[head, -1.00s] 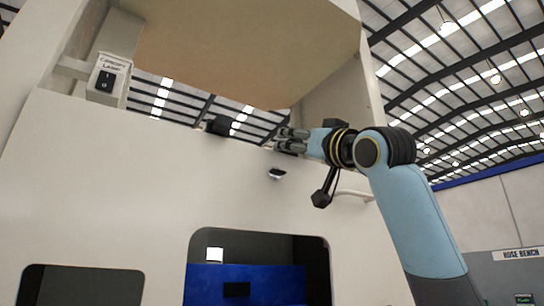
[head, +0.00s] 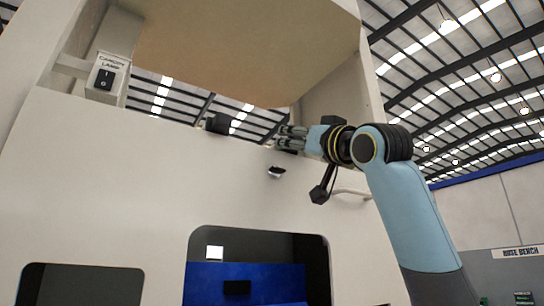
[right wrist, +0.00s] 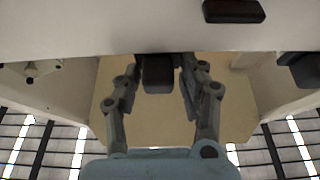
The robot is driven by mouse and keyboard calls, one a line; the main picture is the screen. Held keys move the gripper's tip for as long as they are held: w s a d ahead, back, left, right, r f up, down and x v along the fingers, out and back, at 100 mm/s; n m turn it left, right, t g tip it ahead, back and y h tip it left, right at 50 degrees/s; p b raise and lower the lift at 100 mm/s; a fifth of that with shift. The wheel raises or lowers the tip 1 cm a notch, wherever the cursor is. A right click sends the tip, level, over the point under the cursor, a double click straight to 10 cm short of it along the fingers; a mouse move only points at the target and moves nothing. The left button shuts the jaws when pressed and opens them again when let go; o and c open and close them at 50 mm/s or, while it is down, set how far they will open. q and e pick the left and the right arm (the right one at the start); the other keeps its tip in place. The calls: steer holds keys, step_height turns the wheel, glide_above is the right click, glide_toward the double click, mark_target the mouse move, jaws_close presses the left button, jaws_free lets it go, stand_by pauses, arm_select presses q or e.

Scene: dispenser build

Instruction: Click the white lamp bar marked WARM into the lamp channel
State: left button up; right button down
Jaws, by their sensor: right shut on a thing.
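My right gripper (head: 286,137) is at the upper edge of the big cream panel (head: 150,190), pointing left in the head view. In the right wrist view its two fingers (right wrist: 160,85) are closed around a dark grey block (right wrist: 157,74) at the panel's edge. No white bar marked WARM can be made out in either view, and I cannot identify the lamp channel. My left gripper is not in view.
A switch labelled CANOPY LAMP (head: 106,76) sits at upper left, below the tan canopy (head: 240,45). Another black block (head: 218,124) stands on the panel's edge left of the gripper. A small dark fitting (head: 277,171) is below the fingers.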

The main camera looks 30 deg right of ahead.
steer(key=shift+r, duration=1.4)
steer(key=s+b, duration=0.1)
steer(key=s, duration=0.5)
steer(key=shift+d, duration=0.25)
